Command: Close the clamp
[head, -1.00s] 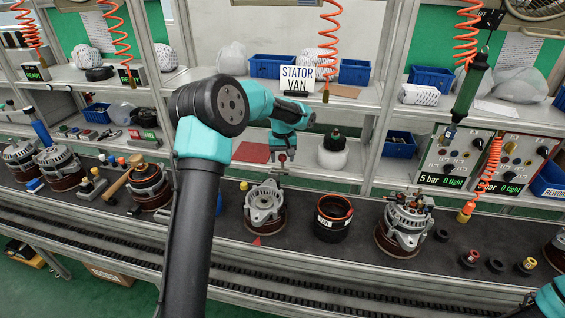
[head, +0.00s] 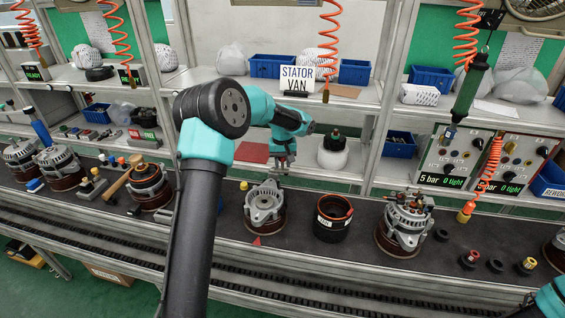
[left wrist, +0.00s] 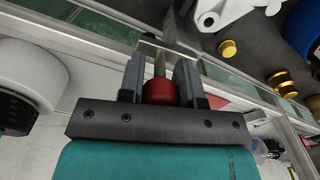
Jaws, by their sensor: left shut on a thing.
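A metal rod (left wrist: 160,62) runs from the knob to a grey metal piece (left wrist: 178,38), which looks like part of the clamp. In the head view the arm and gripper hide the clamp, so I cannot tell how far it is closed. My right gripper is out of view.
In front are an alternator housing (head: 264,204), a dark ring-shaped part (head: 333,216) and another alternator (head: 404,224). A red mat (head: 251,153) lies behind. Shelf posts stand nearby.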

